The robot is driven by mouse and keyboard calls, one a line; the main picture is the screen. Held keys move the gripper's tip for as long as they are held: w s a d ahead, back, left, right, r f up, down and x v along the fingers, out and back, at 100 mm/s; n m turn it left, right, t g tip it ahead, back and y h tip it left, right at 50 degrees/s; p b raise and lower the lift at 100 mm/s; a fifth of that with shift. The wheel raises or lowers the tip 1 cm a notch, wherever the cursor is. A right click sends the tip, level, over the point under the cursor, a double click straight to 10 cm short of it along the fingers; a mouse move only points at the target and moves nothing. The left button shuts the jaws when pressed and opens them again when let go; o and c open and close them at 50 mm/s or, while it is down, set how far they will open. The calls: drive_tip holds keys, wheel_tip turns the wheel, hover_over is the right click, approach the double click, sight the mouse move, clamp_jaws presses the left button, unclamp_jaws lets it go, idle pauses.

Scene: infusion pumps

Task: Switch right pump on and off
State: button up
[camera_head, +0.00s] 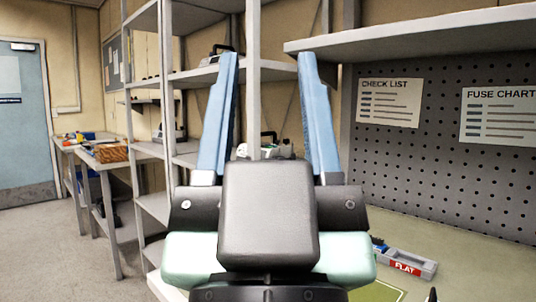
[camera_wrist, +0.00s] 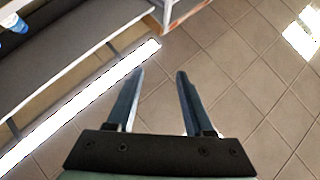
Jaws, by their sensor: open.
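My gripper (camera_head: 267,57) is raised in front of the head camera, with its two blue fingers wide apart and nothing between them. In the wrist view my gripper (camera_wrist: 160,73) is also empty, over tiled floor. A pale device with a dark handle (camera_head: 283,149) shows behind my gripper and is mostly hidden by it and a shelf post. Another handled device (camera_head: 215,58) stands on a higher shelf. A further dark-handled device (camera_head: 170,133) is on the rack to the left. They are too small and too covered to tell which is the right pump. I see no switch.
A grey metal shelf rack (camera_head: 167,80) stands ahead. At right is a green-topped bench (camera_head: 460,270) with a grey-and-red item (camera_head: 405,263) marked FLAT, under an upper shelf (camera_head: 420,32). Side tables (camera_head: 100,160) stand left. Open floor (camera_head: 60,255) lies front left.

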clamp_jaws()
idle(1.6)
